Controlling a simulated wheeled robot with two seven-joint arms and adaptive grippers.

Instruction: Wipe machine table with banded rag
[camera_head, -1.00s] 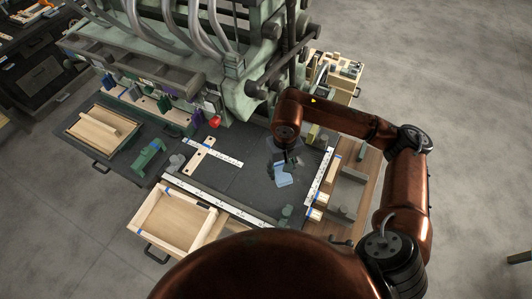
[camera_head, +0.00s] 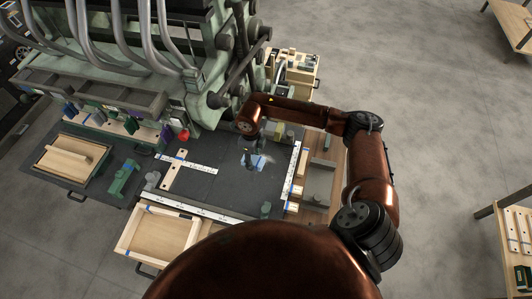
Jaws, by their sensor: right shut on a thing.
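The machine table (camera_head: 215,195) is a dark flat surface in front of the green machine, edged by white rulers. A light blue rag (camera_head: 258,163) lies against the table's right half; its band cannot be made out. My right gripper (camera_head: 252,160) points down at the table and is shut on the rag, partly covering it. My left gripper is not in view.
A wooden piece (camera_head: 174,170) and a ruler lie on the table's left part. A red knob (camera_head: 184,135) and the green machine (camera_head: 200,85) stand behind. An open wooden drawer (camera_head: 125,240) is at the front left. A green bracket (camera_head: 124,179) sits left.

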